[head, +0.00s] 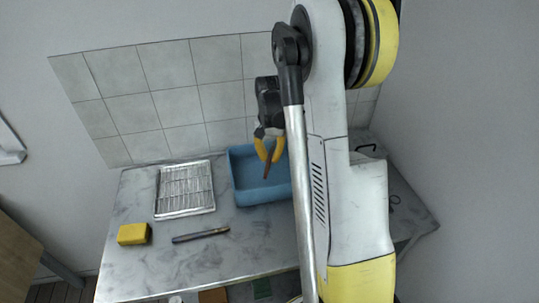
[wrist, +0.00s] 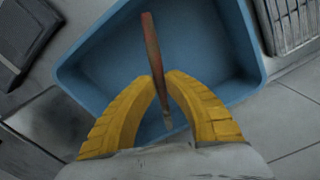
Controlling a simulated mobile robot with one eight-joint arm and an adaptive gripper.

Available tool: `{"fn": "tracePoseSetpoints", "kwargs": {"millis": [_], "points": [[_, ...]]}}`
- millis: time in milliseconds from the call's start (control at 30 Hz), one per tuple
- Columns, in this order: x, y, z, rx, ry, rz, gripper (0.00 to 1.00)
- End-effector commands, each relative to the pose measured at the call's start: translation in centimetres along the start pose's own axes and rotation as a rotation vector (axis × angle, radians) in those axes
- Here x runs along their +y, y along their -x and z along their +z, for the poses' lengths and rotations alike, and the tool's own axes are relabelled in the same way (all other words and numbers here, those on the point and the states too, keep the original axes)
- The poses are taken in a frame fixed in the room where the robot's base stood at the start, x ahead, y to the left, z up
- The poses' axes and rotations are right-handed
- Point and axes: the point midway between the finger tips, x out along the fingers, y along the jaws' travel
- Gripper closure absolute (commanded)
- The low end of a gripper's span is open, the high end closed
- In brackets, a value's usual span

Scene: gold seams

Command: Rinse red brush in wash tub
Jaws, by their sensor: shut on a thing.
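The blue wash tub (head: 270,195) stands on the counter, right of its middle; my arm hides part of its right side. In the wrist view the tub (wrist: 95,62) fills most of the picture. My gripper (head: 267,158) is over the tub, with its yellow fingers pointing down. The fingers (wrist: 162,90) are shut on the red brush (wrist: 152,50), a thin reddish-brown stick with a pale end. In the head view the brush (head: 266,171) hangs below the fingertips, within the tub's outline. I cannot tell whether it touches the tub floor or any water.
A metal wire rack (head: 185,190) lies left of the tub. A yellow sponge (head: 134,234) sits at the counter's front left. A dark stick-like tool (head: 201,235) lies in front of the rack. A tiled wall (head: 170,95) stands behind. The front middle of the counter (head: 200,265) is clear.

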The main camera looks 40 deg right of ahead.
Motion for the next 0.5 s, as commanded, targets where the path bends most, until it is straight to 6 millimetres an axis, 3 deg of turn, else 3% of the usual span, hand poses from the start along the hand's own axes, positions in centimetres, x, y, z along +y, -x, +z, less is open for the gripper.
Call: {"fn": "tracePoseSetpoints", "kwargs": {"millis": [500], "points": [[0.0,-5.8,0.0,0.0,0.001,0.0,1.0]]}}
